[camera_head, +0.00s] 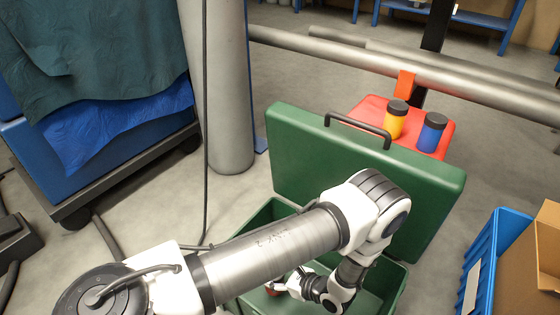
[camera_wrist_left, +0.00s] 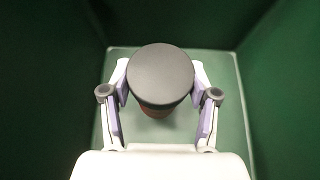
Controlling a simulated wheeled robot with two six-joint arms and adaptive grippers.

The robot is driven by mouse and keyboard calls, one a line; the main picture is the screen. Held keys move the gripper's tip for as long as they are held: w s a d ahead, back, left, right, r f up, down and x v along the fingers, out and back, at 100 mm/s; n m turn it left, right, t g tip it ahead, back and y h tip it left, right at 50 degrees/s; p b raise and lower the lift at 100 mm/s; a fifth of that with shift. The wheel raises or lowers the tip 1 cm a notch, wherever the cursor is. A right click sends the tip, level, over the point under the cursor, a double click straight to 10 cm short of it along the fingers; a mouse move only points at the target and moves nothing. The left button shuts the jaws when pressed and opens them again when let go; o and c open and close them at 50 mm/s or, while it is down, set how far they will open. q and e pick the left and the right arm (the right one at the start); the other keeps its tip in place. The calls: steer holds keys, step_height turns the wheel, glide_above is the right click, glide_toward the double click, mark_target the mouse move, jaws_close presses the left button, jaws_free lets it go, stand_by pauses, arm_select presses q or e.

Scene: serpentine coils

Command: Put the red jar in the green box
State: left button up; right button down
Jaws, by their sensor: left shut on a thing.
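The green box (camera_head: 398,283) stands open, its lid (camera_head: 300,155) raised at the back. My left arm reaches over it, and my left gripper (camera_head: 284,286) is down inside the box. In the left wrist view my left gripper (camera_wrist_left: 160,95) is shut on the red jar (camera_wrist_left: 155,112), with a finger on each side. The jar's dark lid (camera_wrist_left: 160,75) faces the camera, and only a little of its red body shows below. The box floor is beneath it; I cannot tell whether the jar touches it. My right gripper is not in view.
A yellow jar (camera_head: 395,122) and a blue jar (camera_head: 431,135) stand on a red surface (camera_head: 374,110) behind the lid. A blue crate (camera_head: 480,265) with cardboard (camera_head: 535,255) is at right. A grey column (camera_head: 228,90) and a cloth-covered cart (camera_head: 100,170) are at left.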

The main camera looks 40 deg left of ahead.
arm_select(q)
steer(key=shift+f+b, duration=0.95)
steer(key=shift+f, duration=1.1)
steer(key=o, duration=1.5)
steer(key=shift+r+p, duration=0.35)
steer(key=p+v, duration=1.1)
steer(key=p, duration=0.1)
steer(key=shift+d, duration=0.4)
steer(key=shift+w, duration=0.1)
